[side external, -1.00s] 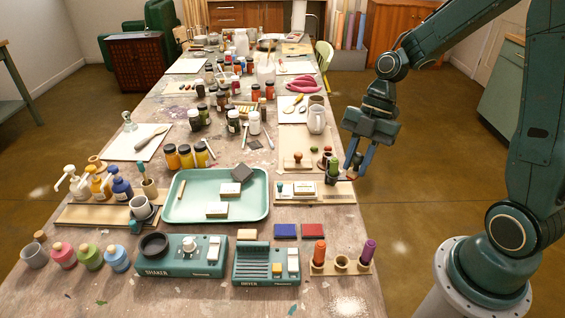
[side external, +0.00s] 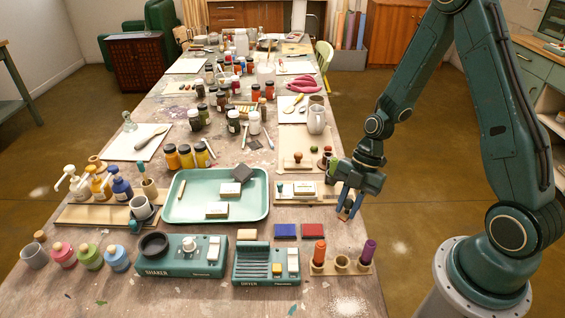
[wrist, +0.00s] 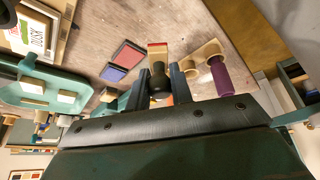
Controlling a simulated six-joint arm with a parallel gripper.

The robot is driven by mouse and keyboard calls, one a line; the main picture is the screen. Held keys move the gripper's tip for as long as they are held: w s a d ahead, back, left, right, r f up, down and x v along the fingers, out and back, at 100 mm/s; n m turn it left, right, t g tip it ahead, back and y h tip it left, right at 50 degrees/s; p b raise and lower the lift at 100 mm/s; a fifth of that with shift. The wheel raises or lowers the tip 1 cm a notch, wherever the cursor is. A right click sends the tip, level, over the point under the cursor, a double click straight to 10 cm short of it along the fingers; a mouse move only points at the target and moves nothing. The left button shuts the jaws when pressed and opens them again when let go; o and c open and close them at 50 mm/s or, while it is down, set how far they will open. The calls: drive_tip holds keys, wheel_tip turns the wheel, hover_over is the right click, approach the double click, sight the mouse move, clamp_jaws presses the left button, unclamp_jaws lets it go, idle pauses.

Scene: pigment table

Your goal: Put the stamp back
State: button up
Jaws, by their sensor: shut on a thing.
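The stamp is hard to make out in the side view. The wooden stamp rack (side external: 342,271) at the table's front right has several round cups. An orange-handled stamp (side external: 320,250) stands in the left cup and a purple-handled stamp (side external: 368,250) in the right cup. The middle cup (side external: 342,261) looks empty.
Blue (side external: 285,231) and red (side external: 312,231) ink pads lie behind the rack. A dryer (side external: 265,265) stands to its left, and a green tray (side external: 178,212) lies farther left. A wooden board with small items (side external: 315,199) lies behind. The air above the rack is clear.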

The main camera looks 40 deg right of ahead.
drive_tip(key=shift+f, duration=1.05)
drive_tip(key=shift+f, duration=1.9)
drive_tip(key=shift+f, duration=0.15)
drive_tip(key=o, duration=0.8)
drive_tip(key=shift+r, duration=0.2)
drive_tip(key=v, duration=1.2)
